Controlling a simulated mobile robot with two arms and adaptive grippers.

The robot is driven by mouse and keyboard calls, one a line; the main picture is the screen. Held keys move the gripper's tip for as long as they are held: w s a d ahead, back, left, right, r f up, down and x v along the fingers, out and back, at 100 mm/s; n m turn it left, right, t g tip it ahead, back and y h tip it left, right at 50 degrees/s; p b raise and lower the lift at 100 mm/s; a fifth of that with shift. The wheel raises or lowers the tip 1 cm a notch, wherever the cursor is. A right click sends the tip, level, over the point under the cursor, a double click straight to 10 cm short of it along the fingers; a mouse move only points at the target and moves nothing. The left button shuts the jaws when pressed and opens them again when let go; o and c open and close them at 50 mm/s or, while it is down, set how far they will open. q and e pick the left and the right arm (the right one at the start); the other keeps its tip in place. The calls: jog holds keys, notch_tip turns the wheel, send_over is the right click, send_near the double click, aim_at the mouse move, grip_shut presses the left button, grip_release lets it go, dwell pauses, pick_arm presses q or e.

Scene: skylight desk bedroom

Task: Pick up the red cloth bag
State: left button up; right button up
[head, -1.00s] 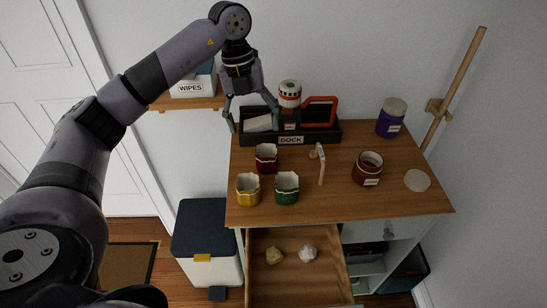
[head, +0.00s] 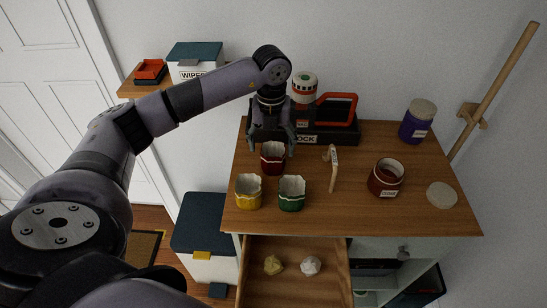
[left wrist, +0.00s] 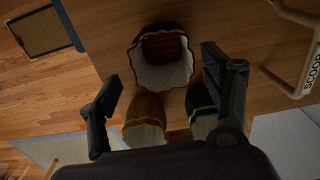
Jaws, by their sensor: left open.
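The red cloth bag (head: 272,163) stands open on the desk top behind the yellow bag and the green bag, its pale lining showing. In the left wrist view the red bag (left wrist: 161,58) lies ahead of and between my fingertips, touched by neither as far as I can see. My left gripper (head: 272,148) is open and empty, pointing down just above and behind the red bag. It also shows in the left wrist view (left wrist: 162,80) with its two fingers wide apart. My right gripper is not in view.
A yellow bag (head: 248,192) and a green bag (head: 291,194) stand close in front. A wooden scoop (head: 333,170), a brown jar (head: 385,178) and a purple jar (head: 418,122) are to the right. A black dock tray (head: 330,136) is behind. An open drawer (head: 290,290) juts out below.

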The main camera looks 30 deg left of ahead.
pick_arm(q)
jog(key=shift+f, duration=0.55)
jog(key=shift+f+p, duration=0.35)
jog(key=f, duration=0.1)
jog(key=f+p, duration=0.1)
jog(key=f, duration=0.1)
jog(key=shift+w+f, duration=0.3)
jog(key=shift+f, duration=0.45)
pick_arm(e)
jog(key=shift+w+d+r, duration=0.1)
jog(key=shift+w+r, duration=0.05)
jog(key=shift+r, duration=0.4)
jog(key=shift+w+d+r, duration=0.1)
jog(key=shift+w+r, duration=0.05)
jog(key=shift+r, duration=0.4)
pick_arm(q)
jog(key=c, duration=1)
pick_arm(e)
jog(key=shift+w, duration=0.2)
pick_arm(q)
jog(key=shift+r, duration=0.15)
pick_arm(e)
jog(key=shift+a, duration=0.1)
